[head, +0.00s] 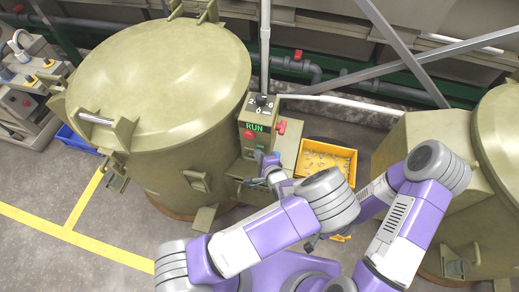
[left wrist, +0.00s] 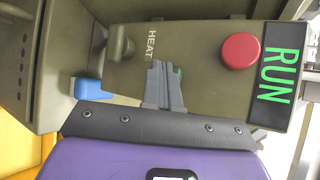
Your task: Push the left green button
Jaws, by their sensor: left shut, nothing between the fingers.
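My left gripper (head: 262,160) is at the front of the control box (head: 288,140) on the large olive barrel. In the left wrist view its grey fingers (left wrist: 164,86) are shut and empty, pointing at the panel beside the word HEAT. A sliver of a green button (left wrist: 180,74) shows right behind the fingertips and is mostly hidden by them; I cannot tell if they touch. A red button (left wrist: 240,50) and a display reading RUN (left wrist: 280,62) in green are beside it. My right gripper is mostly hidden behind my arms.
The olive barrel (head: 165,80) fills the left. A second barrel (head: 495,150) stands at the right. A yellow bin (head: 327,160) with small parts sits between them. A blue lever (left wrist: 88,90) and a knob (left wrist: 121,44) are on the box.

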